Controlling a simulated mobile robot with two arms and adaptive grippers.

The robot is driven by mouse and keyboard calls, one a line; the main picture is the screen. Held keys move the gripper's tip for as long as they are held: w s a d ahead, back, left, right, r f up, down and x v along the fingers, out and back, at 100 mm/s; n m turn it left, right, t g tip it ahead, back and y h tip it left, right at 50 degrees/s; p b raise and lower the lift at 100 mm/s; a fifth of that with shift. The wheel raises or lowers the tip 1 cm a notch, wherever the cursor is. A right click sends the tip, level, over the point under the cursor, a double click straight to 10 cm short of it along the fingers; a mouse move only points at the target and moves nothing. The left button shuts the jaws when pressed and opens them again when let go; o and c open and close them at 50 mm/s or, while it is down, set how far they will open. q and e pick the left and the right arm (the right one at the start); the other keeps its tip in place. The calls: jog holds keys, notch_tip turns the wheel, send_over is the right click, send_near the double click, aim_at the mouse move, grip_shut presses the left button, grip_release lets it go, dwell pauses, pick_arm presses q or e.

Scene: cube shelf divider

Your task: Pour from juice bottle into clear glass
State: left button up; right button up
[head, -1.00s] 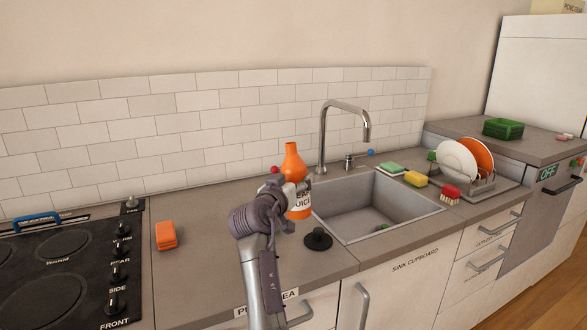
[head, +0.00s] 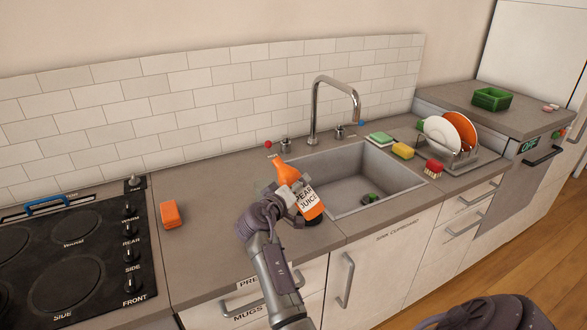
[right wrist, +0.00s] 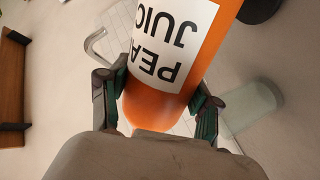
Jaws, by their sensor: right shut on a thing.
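The orange juice bottle (head: 310,203), with a white pear juice label, is tilted at the counter's front, left of the sink, its neck leaning up and left. My right gripper (head: 291,193) is shut around it. In the right wrist view, the bottle (right wrist: 205,65) sits between both fingers of the gripper (right wrist: 160,100), its label upside down. A pale, see-through glass (right wrist: 252,105) stands on the counter beside the right finger, apart from the bottle. In the head view the glass is only a faint outline by the gripper. No liquid stream shows. My left gripper is out of view.
The sink (head: 350,180) with its tall tap (head: 315,110) lies right of the bottle. An orange sponge (head: 171,214) and the hob (head: 70,250) are at left. A dish rack (head: 470,160) stands right. Counter between sponge and gripper is clear.

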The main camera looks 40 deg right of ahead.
aim_at(288, 177)
jog(key=n+p, duration=0.1)
jog(key=p, duration=0.1)
jog(key=shift+r+n+p, duration=0.1)
jog(key=shift+n+p, duration=0.2)
jog(key=r+n+g+p, duration=0.1)
jog(key=p, duration=0.1)
jog(key=r+n+g+p, duration=0.1)
jog(key=n+p, duration=0.1)
jog(key=p, duration=0.1)
jog(key=shift+w+r+n, duration=0.3)
jog(key=shift+r, duration=0.05)
jog(key=shift+f+b, duration=0.35)
jog(key=shift+f, duration=0.2)
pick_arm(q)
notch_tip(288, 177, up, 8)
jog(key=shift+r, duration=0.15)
pick_arm(e)
jog(key=shift+r, duration=0.1)
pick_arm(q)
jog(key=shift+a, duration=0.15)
pick_arm(e)
jog(key=shift+r, duration=0.15)
pick_arm(q)
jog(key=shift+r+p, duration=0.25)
jog(key=shift+p, duration=0.1)
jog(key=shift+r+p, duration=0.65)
pick_arm(e)
jog(key=shift+w+a+r+n+g, duration=0.1)
jog(key=shift+r+n+g, duration=0.35)
jog(key=shift+n, duration=0.35)
